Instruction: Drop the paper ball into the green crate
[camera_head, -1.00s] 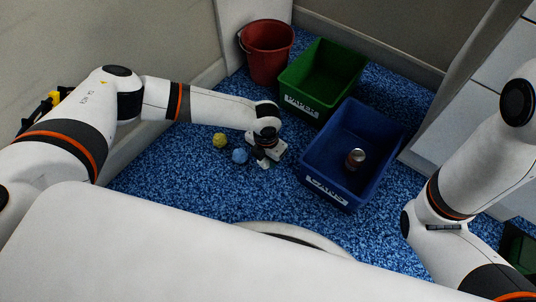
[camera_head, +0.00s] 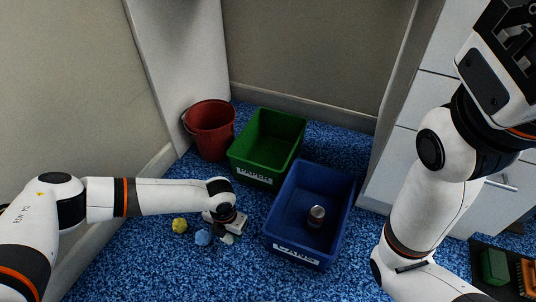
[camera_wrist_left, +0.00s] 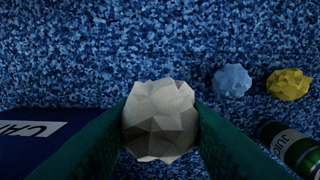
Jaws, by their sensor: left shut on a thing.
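A white crumpled paper ball (camera_wrist_left: 160,120) sits between the green fingers of my left gripper (camera_wrist_left: 160,125) in the left wrist view. The left gripper (camera_head: 226,234) is shut on it, low over the blue carpet, left of the blue crate; the ball shows as a small pale patch (camera_head: 227,239) in the head view. The green crate (camera_head: 240,174), with a white label on its front, stands behind the gripper and looks empty. My right gripper (camera_head: 512,40) is raised at the upper right, partly cut off; its jaw state is unclear.
The blue crate (camera_head: 288,254) holds a can (camera_head: 317,214). A red bucket (camera_head: 209,130) stands left of the green crate. Yellow (camera_head: 179,225) and blue (camera_head: 203,237) paper balls lie left of the gripper. A green can (camera_wrist_left: 296,147) lies nearby. White drawers are at right.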

